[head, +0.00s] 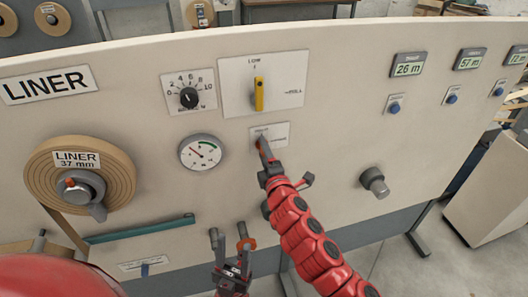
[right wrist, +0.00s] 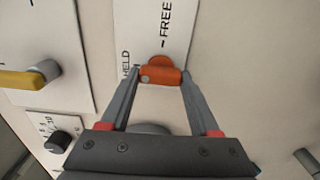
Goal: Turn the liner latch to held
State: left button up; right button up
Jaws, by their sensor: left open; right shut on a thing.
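The liner latch (right wrist: 161,74) is a small orange piece on a white plate (right wrist: 150,25) marked HELD and FREE. In the right wrist view it sits between the two fingertips of my right gripper (right wrist: 160,79), which is shut on it. Which mark the latch points at is hard to tell. In the head view my right gripper (head: 264,150) reaches up to the same plate (head: 281,130) and mostly covers the latch.
A yellow selector lever (head: 259,92) is above the latch, with a black dial knob (head: 189,97) to its left. A gauge (head: 200,152) and the liner roll (head: 115,175) are further left. A grey knob (head: 375,182) sticks out at the right.

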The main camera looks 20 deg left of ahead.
jog(key=o, duration=1.4)
jog(key=shift+c, duration=0.2)
jog(key=shift+s+d, duration=0.1)
jog(key=shift+s, duration=0.05)
jog(key=p+v, duration=0.1)
jog(key=v, duration=1.6)
jog(key=shift+d, duration=0.1)
